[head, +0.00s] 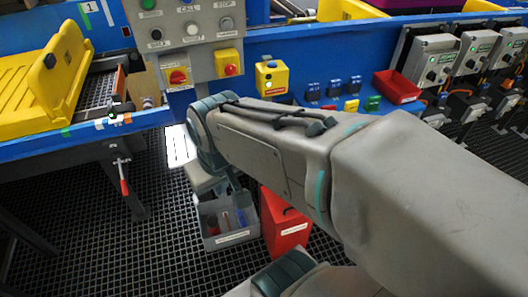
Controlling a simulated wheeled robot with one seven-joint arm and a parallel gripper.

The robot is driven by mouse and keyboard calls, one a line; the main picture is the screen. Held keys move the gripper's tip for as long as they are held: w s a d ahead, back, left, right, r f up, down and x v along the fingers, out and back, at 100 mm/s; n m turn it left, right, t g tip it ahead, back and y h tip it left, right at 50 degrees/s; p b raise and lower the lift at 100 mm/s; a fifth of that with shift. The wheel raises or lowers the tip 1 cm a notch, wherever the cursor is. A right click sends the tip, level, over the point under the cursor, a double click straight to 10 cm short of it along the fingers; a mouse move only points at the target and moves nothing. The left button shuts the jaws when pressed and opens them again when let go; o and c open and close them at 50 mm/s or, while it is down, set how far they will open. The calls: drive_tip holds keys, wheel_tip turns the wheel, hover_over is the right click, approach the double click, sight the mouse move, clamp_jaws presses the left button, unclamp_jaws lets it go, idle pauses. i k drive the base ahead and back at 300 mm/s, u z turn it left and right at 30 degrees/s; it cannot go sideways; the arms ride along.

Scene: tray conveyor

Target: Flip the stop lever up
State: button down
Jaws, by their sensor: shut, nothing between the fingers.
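A lever with a red grip (124,186) hangs below the blue conveyor rail at the left, its grip pointing down. I take it to be the stop lever, but no readable label on it confirms this. Its upper end meets a small dark bracket under the rail. My arm reaches in from the lower right and bends at a joint to the right of the lever, clearly apart from it in the picture. Beyond that joint, the arm drops behind itself, and my gripper's fingers do not show.
A grey control panel (196,28) with buttons and a red rotary switch (178,77) stands above the rail. A yellow tray (42,90) lies on the left conveyor. A grey bin (225,237) and a red container (284,236) stand on the grated floor. Grated floor left of them is free.

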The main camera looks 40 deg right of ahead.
sight(123, 183)
drive_tip(key=u, duration=1.65)
drive_tip(key=i, duration=1.15)
drive_tip(key=z, duration=2.75)
